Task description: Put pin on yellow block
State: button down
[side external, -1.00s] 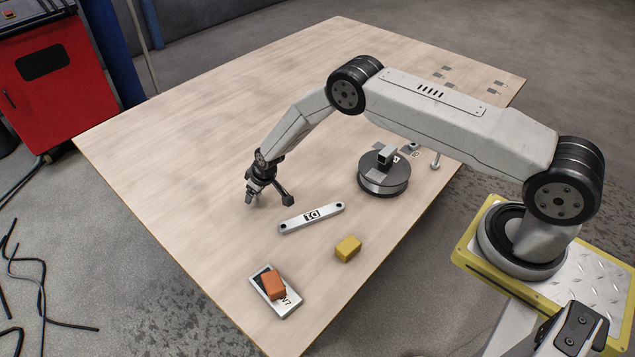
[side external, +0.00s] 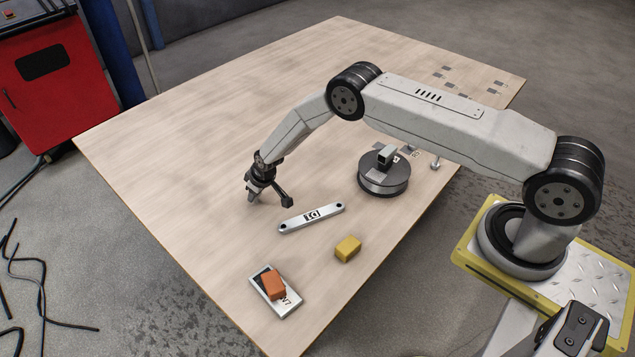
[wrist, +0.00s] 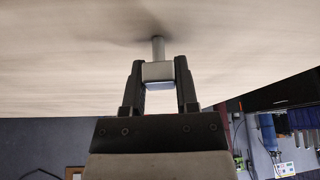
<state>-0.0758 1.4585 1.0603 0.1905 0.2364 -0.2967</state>
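A grey pin (wrist: 158,72) with a square head and a round shaft sits between the fingers of my gripper (wrist: 159,78) in the wrist view. The fingers are against both sides of its head, and the shaft points at the table top. In the side view my gripper (side external: 254,195) is low over the table, left of the printed bar; the pin is hard to make out there. The yellow block (side external: 348,249) lies on the table, to the right of and nearer the camera than my gripper, with nothing on it.
A grey bar (side external: 311,217) with a printed label lies between my gripper and the yellow block. An orange block (side external: 273,285) rests on a grey plate (side external: 288,306) near the front edge. A round dark fixture (side external: 383,183) stands to the right. The table's left side is clear.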

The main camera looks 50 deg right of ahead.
jog(key=shift+r, duration=0.15)
notch_tip(320, 180, up, 9)
jog(key=shift+f, duration=0.15)
jog(key=shift+r, duration=0.55)
dwell(0.3)
jog(key=shift+r, duration=0.1)
dwell(0.5)
jog(key=s+d+r+m, duration=0.1)
jog(key=s+d+r, duration=0.1)
jog(key=s+r, duration=0.6)
jog(key=s+d+r+m, duration=0.1)
jog(key=s+d+r, duration=0.2)
jog(key=s+r, duration=0.5)
jog(key=shift+s+d+h, duration=0.2)
jog(key=shift+s+h, duration=0.2)
jog(key=shift+s, duration=2.3)
